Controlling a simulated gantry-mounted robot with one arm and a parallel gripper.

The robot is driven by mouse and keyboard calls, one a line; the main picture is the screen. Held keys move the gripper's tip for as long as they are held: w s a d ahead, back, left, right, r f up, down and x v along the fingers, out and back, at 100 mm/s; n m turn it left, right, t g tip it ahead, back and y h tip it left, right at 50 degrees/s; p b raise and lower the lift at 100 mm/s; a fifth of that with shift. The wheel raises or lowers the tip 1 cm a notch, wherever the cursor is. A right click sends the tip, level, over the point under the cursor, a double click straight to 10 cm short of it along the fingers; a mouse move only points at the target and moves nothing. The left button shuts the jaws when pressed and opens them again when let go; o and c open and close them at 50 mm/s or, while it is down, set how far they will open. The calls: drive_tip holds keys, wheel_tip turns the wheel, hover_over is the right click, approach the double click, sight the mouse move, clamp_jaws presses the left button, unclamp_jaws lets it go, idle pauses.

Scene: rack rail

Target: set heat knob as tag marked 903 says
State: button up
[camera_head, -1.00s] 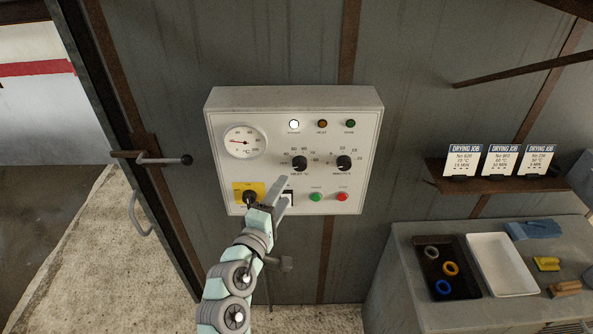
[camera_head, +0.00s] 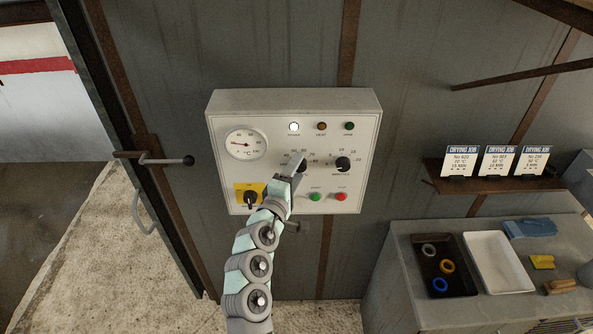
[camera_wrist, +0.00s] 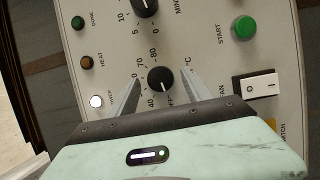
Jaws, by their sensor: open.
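My gripper (camera_wrist: 162,75) is open around the knob. In the head view my gripper (camera_head: 299,166) is over the heat knob and mostly hides it. The middle card (camera_head: 497,161) on the shelf looks like No 903, with about 60 °C; its print is small.
The control panel (camera_head: 222,185) also carries a minutes knob (camera_head: 343,164), a dial gauge (camera_head: 246,143), a yellow-backed switch (camera_head: 250,195), a green button (camera_head: 315,197) and a red button (camera_head: 341,197). The white rocker switch (camera_wrist: 256,87) is close to my right finger.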

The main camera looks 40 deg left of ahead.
clamp_jaws()
idle(0.5)
